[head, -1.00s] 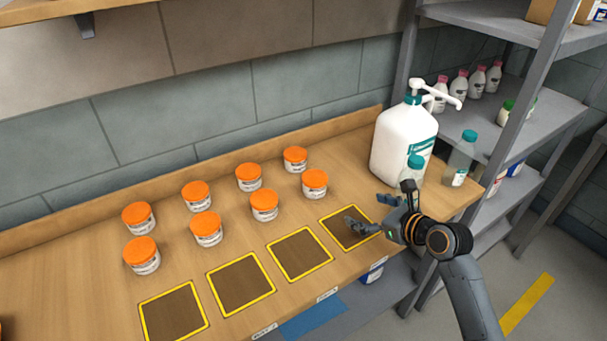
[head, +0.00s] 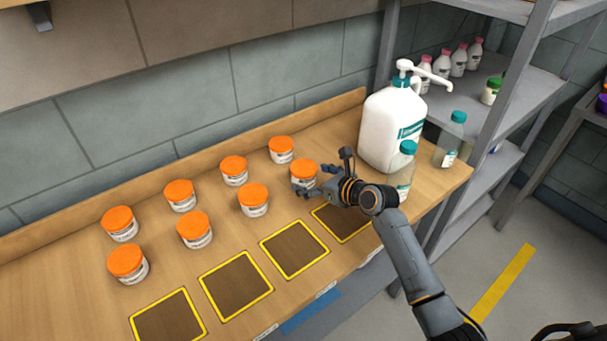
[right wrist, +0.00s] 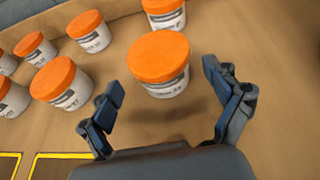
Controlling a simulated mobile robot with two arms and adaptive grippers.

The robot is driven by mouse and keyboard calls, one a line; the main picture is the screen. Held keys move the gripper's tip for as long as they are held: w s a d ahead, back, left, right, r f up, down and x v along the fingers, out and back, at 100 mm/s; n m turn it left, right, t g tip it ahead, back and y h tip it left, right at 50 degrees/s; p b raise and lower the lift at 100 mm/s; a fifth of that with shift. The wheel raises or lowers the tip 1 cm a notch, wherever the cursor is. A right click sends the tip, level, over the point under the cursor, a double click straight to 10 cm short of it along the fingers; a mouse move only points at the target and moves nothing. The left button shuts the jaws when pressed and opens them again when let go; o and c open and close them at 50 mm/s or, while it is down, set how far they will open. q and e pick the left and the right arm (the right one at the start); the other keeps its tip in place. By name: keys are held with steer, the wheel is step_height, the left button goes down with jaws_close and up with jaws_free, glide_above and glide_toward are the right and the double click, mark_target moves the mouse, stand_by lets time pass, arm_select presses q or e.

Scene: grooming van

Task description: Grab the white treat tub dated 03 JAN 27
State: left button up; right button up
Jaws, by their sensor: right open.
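Several white tubs with orange lids stand upright in two rows on the wooden counter. Their label print is too small to read, so I cannot tell which is dated 03 JAN 27. My right gripper (head: 322,176) is open beside the front row's rightmost tub (head: 303,174), with its fingers toward that tub. In the right wrist view this tub (right wrist: 160,66) stands just ahead of the gap between the spread fingers (right wrist: 166,84). The gripper holds nothing. Another tub (head: 281,149) stands behind, and one (head: 254,200) stands to the left. My left gripper is not in view.
A large white pump jug (head: 388,128) and two clear teal-capped bottles (head: 452,142) stand at the counter's right end, near my right arm. Several yellow-outlined dark squares (head: 294,250) along the front are empty. A grey metal shelf (head: 505,85) stands right of the counter.

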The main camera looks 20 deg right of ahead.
mark_target(303, 174)
steer(key=x, duration=0.4)
steer(key=shift+w+f, duration=0.1)
steer(key=shift+w, duration=0.15)
steer(key=shift+s+d, duration=0.1)
steer(key=shift+c, duration=0.2)
steer(key=c, duration=1.3)
steer(key=shift+o, duration=0.2)
